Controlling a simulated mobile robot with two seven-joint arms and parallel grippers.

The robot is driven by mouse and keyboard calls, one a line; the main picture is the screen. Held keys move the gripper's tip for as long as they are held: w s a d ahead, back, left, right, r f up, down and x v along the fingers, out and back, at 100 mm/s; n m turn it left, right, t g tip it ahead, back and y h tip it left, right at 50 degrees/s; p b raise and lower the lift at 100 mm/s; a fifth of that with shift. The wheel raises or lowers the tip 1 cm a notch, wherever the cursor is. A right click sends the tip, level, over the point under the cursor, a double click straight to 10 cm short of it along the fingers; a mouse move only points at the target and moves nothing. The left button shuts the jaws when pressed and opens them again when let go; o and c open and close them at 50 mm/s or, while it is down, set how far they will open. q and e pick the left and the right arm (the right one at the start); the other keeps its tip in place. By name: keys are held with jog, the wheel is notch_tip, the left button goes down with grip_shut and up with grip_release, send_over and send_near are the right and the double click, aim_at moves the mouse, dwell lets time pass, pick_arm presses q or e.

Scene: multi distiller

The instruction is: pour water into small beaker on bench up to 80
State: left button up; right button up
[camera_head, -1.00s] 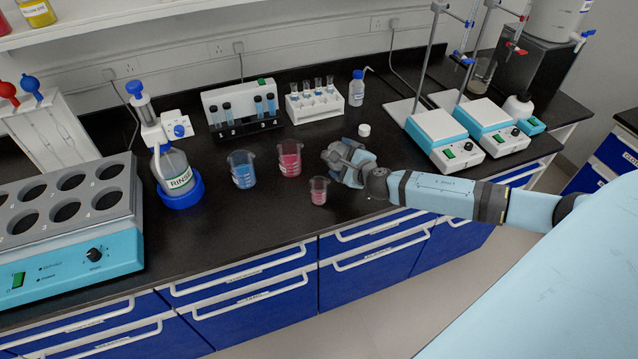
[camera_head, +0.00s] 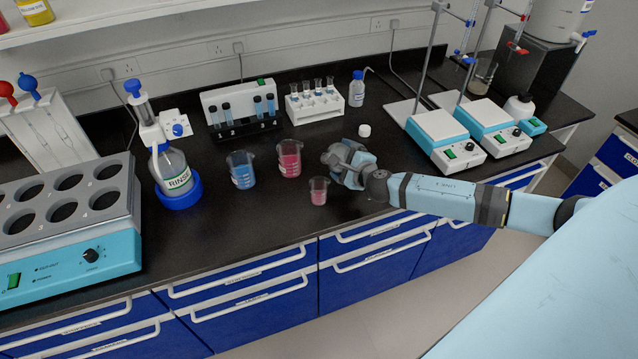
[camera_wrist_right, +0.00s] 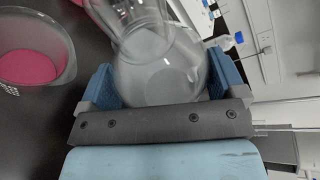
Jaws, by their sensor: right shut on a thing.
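The small beaker (camera_head: 318,191) stands upright on the black bench with pink liquid in it. A beaker with pink liquid, likely the same one, shows at the left of the right wrist view (camera_wrist_right: 35,58). My right gripper (camera_head: 338,160) is just behind and to the right of the small beaker. In the right wrist view its blue fingers (camera_wrist_right: 163,80) are shut on a clear, round-bodied glass flask (camera_wrist_right: 160,68). The flask's contents are hard to make out, and it barely shows in the head view. My left gripper is out of view.
A larger beaker with pink liquid (camera_head: 289,158) and a beaker with blue liquid (camera_head: 241,170) stand close behind and left. A white cap (camera_head: 364,130) lies behind my gripper. Front bench left of centre is clear.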

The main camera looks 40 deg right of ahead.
jog(key=shift+w+d+f+n+t+h+b, duration=0.15)
jog(key=shift+f+n+t+h+b, duration=0.3)
jog(key=shift+b, duration=0.95)
jog(key=shift+s+d+f+n+g+h+b, duration=0.2)
jog(key=shift+n+b, duration=0.45)
jog(key=shift+b, duration=0.7)
dwell(1.7)
jog(key=shift+a+r+n+t+p, duration=0.2)
jog(key=shift+r+n+t+p, duration=0.15)
jog(key=shift+r+n+p, duration=0.25)
jog(key=shift+a+r+n+t+p, duration=0.15)
jog(key=shift+r+n+t+p, duration=0.2)
jog(key=shift+p, duration=0.35)
dwell(2.2)
